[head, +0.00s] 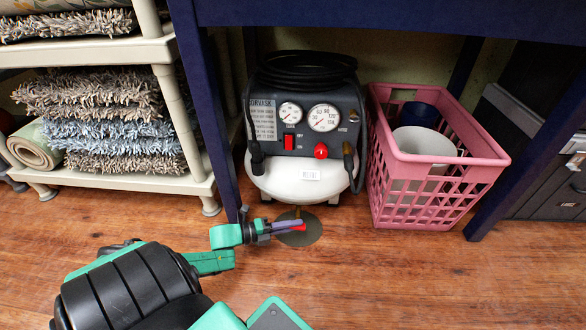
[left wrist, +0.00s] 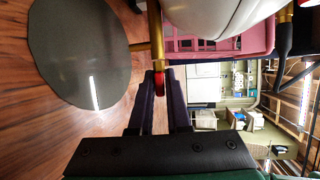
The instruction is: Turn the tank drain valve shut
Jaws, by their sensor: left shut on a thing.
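The air compressor (head: 310,178) has a white tank and a dark panel, and stands under the blue bench. The drain valve's small red handle (head: 300,228) is low under the tank, above a round grey disc (head: 313,237) on the floor. My left gripper (head: 297,226) reaches in from the left and is shut on the handle. In the left wrist view the red handle (left wrist: 159,80) sits between the fingertips (left wrist: 160,88), at the end of a brass pipe (left wrist: 155,40). The fingers partly hide the handle, so its turn angle is unclear. My right gripper is not in view.
A pink crate (head: 438,195) with a bucket and a blue container stands right of the compressor. A blue bench leg (head: 208,110) is close left of my gripper. A shelf of rugs (head: 105,120) stands further left. The wooden floor in front is clear.

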